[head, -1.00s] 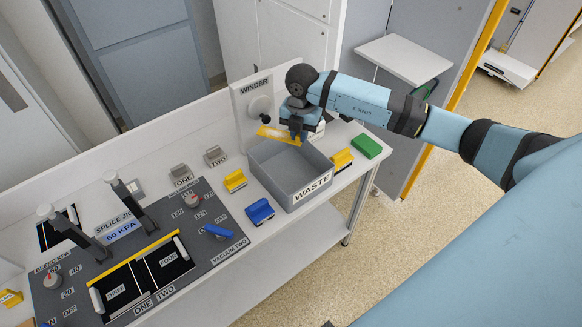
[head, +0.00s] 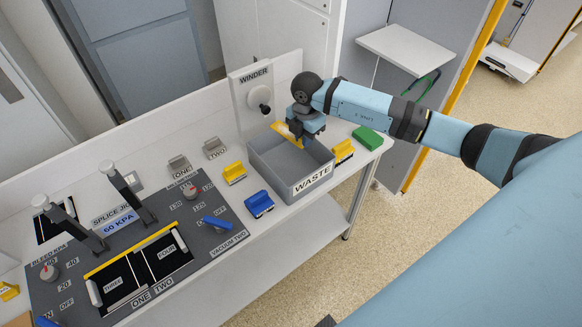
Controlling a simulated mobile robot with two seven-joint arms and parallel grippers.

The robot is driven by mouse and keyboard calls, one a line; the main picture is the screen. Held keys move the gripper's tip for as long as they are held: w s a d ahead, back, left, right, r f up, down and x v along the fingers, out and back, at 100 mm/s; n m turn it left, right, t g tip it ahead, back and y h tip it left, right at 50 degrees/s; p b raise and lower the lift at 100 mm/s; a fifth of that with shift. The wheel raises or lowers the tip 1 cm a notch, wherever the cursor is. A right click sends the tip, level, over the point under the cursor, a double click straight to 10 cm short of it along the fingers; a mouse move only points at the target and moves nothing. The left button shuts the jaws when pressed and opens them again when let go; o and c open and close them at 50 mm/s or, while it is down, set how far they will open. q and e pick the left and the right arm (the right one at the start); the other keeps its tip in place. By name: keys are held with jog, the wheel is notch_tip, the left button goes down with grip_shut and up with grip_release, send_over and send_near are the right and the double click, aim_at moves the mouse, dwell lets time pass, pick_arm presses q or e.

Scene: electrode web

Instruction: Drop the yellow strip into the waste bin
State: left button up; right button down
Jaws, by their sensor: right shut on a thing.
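The yellow strip (head: 284,132) is in the head view, at the back of the grey waste bin (head: 265,177), which is marked WASTE. My right gripper (head: 303,139) points down over the bin's back right part and is shut on the strip. The strip is tilted, with one end toward the bin's back wall. The gripper partly hides it. I cannot tell whether it touches the bin's rim. The visible bin floor looks empty. My left gripper is not in view.
The winder (head: 259,97) stands behind. The splice jig (head: 215,257) fills the bench's left.

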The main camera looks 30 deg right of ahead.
jog(key=shift+f, duration=0.1)
jog(key=c, duration=1.1)
grip_release()
jog(key=shift+o, duration=0.2)
notch_tip(320, 180, up, 14)
jog(key=b, duration=0.2)
jog(key=shift+b, duration=0.3)
jog(key=shift+f, duration=0.1)
